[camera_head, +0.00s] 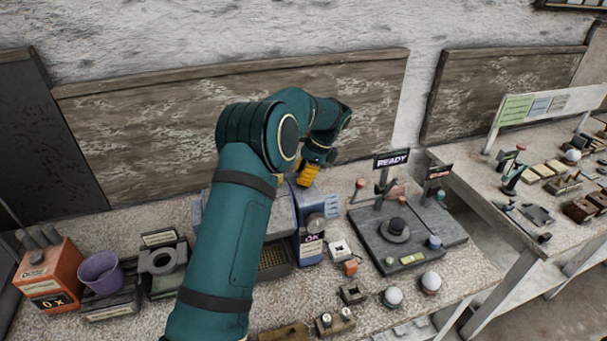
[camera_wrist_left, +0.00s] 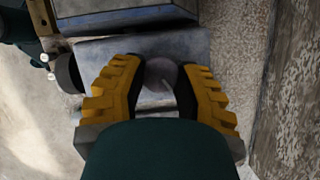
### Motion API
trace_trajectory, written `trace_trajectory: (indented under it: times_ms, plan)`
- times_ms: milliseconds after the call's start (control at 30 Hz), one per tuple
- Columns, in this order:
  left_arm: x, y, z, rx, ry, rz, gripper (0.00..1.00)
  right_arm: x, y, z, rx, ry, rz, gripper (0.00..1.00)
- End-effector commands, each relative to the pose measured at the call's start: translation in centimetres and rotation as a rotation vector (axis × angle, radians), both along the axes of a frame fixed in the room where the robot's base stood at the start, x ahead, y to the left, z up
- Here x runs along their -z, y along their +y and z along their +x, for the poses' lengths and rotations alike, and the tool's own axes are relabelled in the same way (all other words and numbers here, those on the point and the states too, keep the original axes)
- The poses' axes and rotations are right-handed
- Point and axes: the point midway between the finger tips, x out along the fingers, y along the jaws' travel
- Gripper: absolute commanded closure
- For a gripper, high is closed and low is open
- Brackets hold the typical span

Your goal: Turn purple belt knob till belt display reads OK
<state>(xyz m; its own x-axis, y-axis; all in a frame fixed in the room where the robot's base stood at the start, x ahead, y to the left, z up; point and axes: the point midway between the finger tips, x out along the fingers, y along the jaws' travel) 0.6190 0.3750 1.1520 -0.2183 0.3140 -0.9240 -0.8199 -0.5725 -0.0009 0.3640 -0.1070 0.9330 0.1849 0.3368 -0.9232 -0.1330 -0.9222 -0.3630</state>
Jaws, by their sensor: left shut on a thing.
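The blue-purple machine (camera_head: 310,220) stands on the bench, and its small front display (camera_head: 313,238) reads OK. The round, dull purple-grey knob (camera_wrist_left: 160,73) sits on top of the grey machine surface in the left wrist view. My left gripper (camera_head: 309,174) reaches down over the top of the machine with its yellow fingers. In the left wrist view, the fingers (camera_wrist_left: 160,88) are on either side of the knob, shut on it. In the head view the knob is hidden by the gripper. My right gripper is not in view.
To the right stands a dark board (camera_head: 405,235) with a READY sign (camera_head: 392,159). Small white-topped spheres (camera_head: 393,297) and blocks lie in front. An orange box (camera_head: 48,274) and a purple cup (camera_head: 100,272) are at the left. My left arm covers part of the bench.

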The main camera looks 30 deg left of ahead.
Motion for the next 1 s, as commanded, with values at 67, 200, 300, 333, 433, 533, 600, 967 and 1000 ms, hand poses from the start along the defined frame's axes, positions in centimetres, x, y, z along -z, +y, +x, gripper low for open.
trace_trajectory:
  times_ms: [67,200,300,333,433,533,600,967,1000]
  plan:
    - [0.1,-0.1,0.0,0.001,0.002,-0.002,1.0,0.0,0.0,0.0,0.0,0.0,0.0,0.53]
    - [0.1,-0.1,0.0,0.001,0.001,-0.001,0.5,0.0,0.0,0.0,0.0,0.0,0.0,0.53]
    - [0.1,-0.1,0.0,0.001,0.001,-0.001,0.5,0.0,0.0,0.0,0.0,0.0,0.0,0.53]
    - [0.1,-0.1,0.0,0.001,0.001,-0.001,0.5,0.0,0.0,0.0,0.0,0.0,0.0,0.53]
    - [0.1,0.0,0.0,0.002,0.001,0.0,0.5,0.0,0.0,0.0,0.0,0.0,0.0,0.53]
    - [-0.2,-0.1,0.1,0.002,0.0,0.0,0.5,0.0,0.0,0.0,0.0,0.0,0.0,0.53]
    - [-0.6,-0.2,0.2,0.003,-0.001,0.0,0.5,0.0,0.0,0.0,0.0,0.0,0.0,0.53]
    - [-6.8,-2.4,1.7,0.003,-0.003,0.001,0.5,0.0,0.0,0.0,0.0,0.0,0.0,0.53]
    - [-7.5,-2.6,1.9,0.004,-0.002,-0.001,0.5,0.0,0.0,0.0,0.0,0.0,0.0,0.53]
